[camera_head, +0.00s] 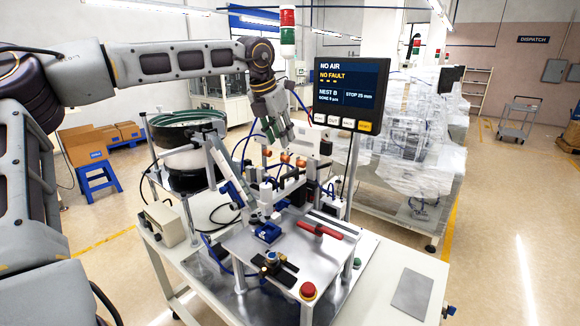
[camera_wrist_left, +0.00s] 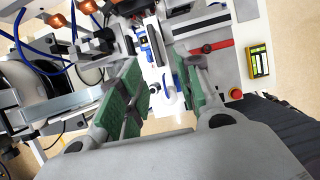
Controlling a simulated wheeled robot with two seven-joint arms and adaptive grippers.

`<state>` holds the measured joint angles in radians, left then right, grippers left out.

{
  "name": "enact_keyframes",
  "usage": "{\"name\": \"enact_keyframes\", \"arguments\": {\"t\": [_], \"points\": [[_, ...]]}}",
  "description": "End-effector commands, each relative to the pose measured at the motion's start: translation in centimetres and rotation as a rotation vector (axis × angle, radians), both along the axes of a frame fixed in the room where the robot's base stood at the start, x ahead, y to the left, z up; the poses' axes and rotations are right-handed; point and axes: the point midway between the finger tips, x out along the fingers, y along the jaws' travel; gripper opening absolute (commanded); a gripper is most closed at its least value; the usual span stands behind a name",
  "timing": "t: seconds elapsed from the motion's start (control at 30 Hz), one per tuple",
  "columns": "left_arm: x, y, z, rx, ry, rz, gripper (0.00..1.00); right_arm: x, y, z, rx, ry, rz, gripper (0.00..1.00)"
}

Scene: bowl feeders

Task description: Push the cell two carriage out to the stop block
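My left gripper (camera_head: 282,143) hangs above the back of the bowl feeder cell in the head view, fingers pointing down. In the left wrist view its two green-padded fingers (camera_wrist_left: 162,88) stand wide apart with nothing held between them. A white and blue unit (camera_wrist_left: 157,52) lies below and beyond the gap between the fingers, apart from them. In the head view a blue block (camera_head: 267,232) sits on the metal plate below a white upright part. I cannot tell which part is the cell two carriage or which is the stop block. My right gripper is not in view.
A bowl feeder (camera_head: 188,125) stands left of the gripper. A display (camera_head: 347,93) on a post reads NO AIR, NO FAULT and STOP 25 mm. A red-handled part (camera_head: 319,230), a dark clamp (camera_head: 274,266) and a red button (camera_head: 308,291) crowd the metal plate (camera_head: 295,250).

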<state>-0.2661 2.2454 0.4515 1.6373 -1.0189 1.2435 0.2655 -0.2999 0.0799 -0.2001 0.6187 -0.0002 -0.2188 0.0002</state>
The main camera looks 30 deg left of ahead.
Motion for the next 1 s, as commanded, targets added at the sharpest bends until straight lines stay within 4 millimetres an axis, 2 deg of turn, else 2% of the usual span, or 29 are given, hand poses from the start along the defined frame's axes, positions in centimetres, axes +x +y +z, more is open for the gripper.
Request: {"name": "enact_keyframes", "arguments": {"t": [0.47,1.0], "points": [[0.2,0.0,-0.5,-0.001,0.000,0.001,0.34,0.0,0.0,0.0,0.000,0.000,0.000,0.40],[2.1,-0.2,-5.4,-0.002,0.002,0.000,0.34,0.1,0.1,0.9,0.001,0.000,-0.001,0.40]]}}
